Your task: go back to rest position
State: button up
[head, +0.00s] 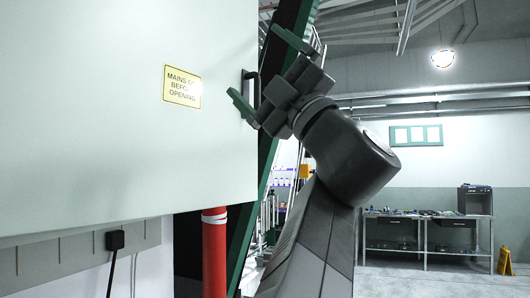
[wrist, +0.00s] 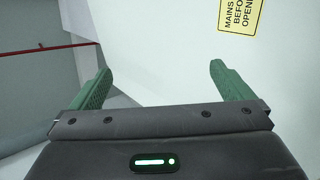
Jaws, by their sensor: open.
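My gripper (head: 262,70) is raised in the upper middle of the head view, with its green fingers spread wide apart. In the wrist view my gripper (wrist: 160,82) is open with nothing between its fingers. It is close to the right edge of a large pale cabinet door (head: 90,110), near the dark door handle (head: 250,88). The head view does not show clearly whether a finger touches the handle. In the wrist view the pale panel fills the space beyond the fingers, and no handle shows there.
A yellow warning label (head: 182,86) is on the cabinet door. A red pipe (head: 214,250) stands below it, beside a dark green post (head: 262,170). A workbench (head: 425,218) and a yellow floor sign (head: 505,261) stand far right. The floor before the bench looks clear.

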jog(key=p+x, duration=0.4)
jog(key=x, duration=0.2)
jog(key=shift+a+r, duration=0.2)
jog(key=shift+r, duration=0.05)
dwell(0.8)
jog(key=shift+w, duration=0.1)
